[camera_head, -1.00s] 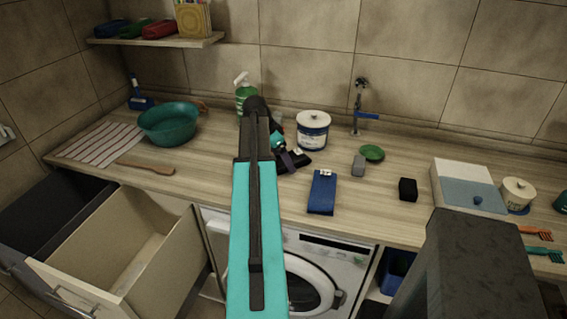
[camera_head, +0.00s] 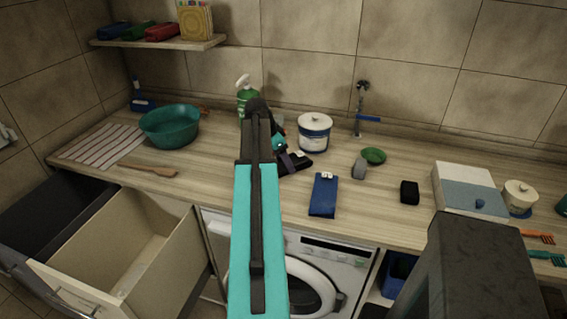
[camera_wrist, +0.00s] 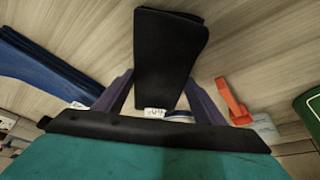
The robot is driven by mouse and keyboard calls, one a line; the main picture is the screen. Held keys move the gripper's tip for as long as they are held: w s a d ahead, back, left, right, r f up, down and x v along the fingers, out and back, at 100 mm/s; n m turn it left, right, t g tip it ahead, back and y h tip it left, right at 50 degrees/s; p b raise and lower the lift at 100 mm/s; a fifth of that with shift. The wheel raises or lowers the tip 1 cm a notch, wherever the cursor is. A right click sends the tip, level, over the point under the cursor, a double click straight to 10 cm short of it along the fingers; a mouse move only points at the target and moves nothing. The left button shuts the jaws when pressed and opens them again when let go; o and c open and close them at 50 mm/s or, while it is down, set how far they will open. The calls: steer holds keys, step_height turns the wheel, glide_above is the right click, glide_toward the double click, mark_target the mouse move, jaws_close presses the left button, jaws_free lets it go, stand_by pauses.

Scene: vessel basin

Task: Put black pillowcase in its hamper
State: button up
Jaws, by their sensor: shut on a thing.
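The black pillowcase (camera_wrist: 170,45) is a folded dark cloth with a small white tag. In the wrist view it lies between the two purple fingers of my gripper (camera_wrist: 160,80), which is shut on its tagged end. In the head view the pillowcase (camera_head: 303,158) shows as a dark patch at my gripper (camera_head: 291,160), on or just above the counter; my arm hides part of it. Two pulled-out hampers stand at the lower left: a dark one (camera_head: 35,213) and a beige one (camera_head: 75,243) to its right. The visible inside of the beige one looks empty.
On the counter (camera_head: 240,185) are a teal basin (camera_head: 170,126), a striped cloth (camera_head: 100,146), a wooden spoon (camera_head: 148,170), a green bottle (camera_head: 246,93), a white tub (camera_head: 314,132) and a folded blue cloth (camera_head: 323,197). A washing machine (camera_head: 335,262) is below.

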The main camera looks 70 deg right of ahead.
steer(key=shift+r, duration=0.15)
steer(key=shift+r+b, duration=0.75)
steer(key=shift+r, duration=0.85)
steer(key=a+b, duration=0.1)
steer(key=a, duration=0.4)
steer(key=a+r+b, duration=0.1)
steer(key=a, duration=0.4)
steer(key=s+a+b, duration=0.1)
steer(key=a, duration=0.5)
steer(key=shift+r, duration=0.2)
